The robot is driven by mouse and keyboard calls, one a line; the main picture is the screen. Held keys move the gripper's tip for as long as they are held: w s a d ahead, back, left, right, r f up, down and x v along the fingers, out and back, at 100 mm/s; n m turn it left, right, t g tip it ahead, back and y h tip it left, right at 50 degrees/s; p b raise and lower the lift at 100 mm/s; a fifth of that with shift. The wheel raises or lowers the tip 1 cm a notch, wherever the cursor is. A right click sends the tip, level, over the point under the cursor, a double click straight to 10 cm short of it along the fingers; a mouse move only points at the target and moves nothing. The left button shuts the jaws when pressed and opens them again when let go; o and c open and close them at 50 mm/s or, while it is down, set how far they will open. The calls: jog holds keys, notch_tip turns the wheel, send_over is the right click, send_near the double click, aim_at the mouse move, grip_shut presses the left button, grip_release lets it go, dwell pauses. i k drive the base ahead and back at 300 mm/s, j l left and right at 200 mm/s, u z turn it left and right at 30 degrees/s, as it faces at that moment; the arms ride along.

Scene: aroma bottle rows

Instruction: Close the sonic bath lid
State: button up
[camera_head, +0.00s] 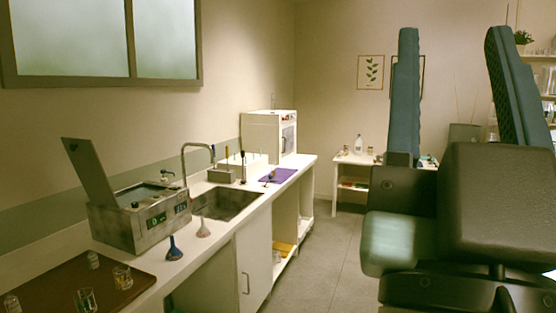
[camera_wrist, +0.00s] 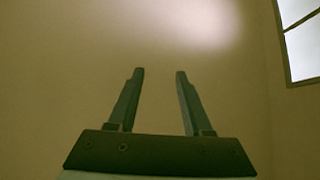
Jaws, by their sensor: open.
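The sonic bath (camera_head: 145,222) is a metal box on the counter at the left, with knobs and small green displays on its front. Its lid (camera_head: 90,178) stands up, tilted back, at the left end of the box, so the bath is open. My gripper (camera_wrist: 160,72) shows in the wrist view with two fingers apart and nothing between them. It faces a bare wall there, and the bath is not in that view.
A brown tray (camera_head: 60,285) with several glasses lies at the near left. Two small flasks, one blue (camera_head: 174,250) and one pale (camera_head: 203,229), stand before the bath. A sink (camera_head: 228,203) with a tap is to its right. The floor (camera_head: 318,262) beside the counter is clear.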

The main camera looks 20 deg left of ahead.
aim_at(83, 156)
jog(key=j+u, duration=0.1)
jog(key=u, duration=0.6)
jog(key=i+j+u, duration=0.4)
jog(key=i, duration=0.15)
jog(key=i+j+u, duration=0.1)
jog(key=i+u, duration=0.3)
jog(key=i, duration=0.15)
jog(key=i+u, duration=0.35)
jog(key=i, duration=0.2)
jog(key=i+l, duration=0.1)
jog(key=i, duration=0.5)
